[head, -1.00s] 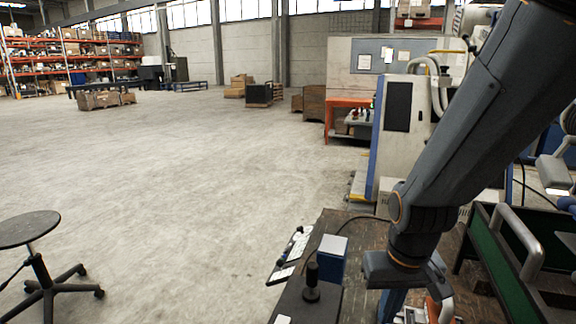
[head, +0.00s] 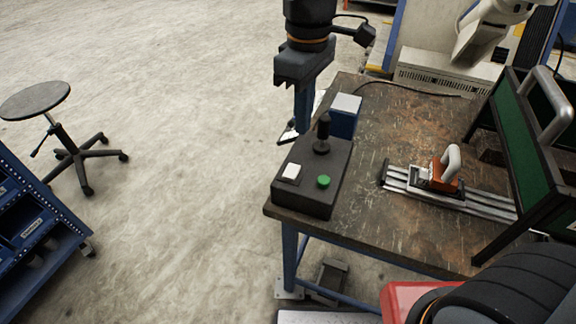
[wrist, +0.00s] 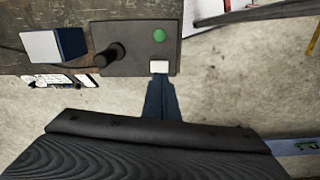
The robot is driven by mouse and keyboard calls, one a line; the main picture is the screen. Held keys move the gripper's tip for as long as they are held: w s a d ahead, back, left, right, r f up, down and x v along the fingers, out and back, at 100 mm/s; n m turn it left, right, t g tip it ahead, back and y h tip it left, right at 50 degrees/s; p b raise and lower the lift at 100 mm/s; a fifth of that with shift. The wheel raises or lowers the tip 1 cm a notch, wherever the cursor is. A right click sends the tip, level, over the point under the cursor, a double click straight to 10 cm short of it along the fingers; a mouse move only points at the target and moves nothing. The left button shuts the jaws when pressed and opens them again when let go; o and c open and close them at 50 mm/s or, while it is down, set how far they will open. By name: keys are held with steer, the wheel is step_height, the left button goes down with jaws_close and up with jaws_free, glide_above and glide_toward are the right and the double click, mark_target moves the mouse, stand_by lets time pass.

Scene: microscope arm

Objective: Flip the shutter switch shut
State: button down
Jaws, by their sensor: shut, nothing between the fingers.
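A dark control box (head: 318,196) sits at the near left corner of the workbench. It carries a white switch (head: 292,172), a green button (head: 323,181) and an upright black joystick (head: 322,135). In the wrist view the white switch (wrist: 159,67) is at the box's lower right corner, with the green button (wrist: 159,35) above it. My gripper (wrist: 161,82) is shut and empty, its dark blue fingers ending by the white switch's edge. Whether they touch it I cannot tell. In the head view my gripper (head: 301,132) points down beyond the box's left side.
A blue box with a pale top (head: 344,116) stands behind the joystick on the workbench (head: 420,125). A rail with an orange-and-white handled slide (head: 440,180) and a green-panelled frame (head: 520,150) are to the right. Open floor and a stool (head: 35,100) are left.

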mark_target(289, 175)
steer(key=a, duration=0.1)
steer(key=a+n, duration=0.1)
steer(key=r, duration=0.1)
steer(key=shift+s+a+n, duration=0.25)
steer(key=shift+a+n, duration=0.15)
step_height(289, 175, down, 14)
steer(key=shift+p, duration=1.25)
steer(key=shift+s+f, duration=0.1)
steer(key=shift+f, duration=0.1)
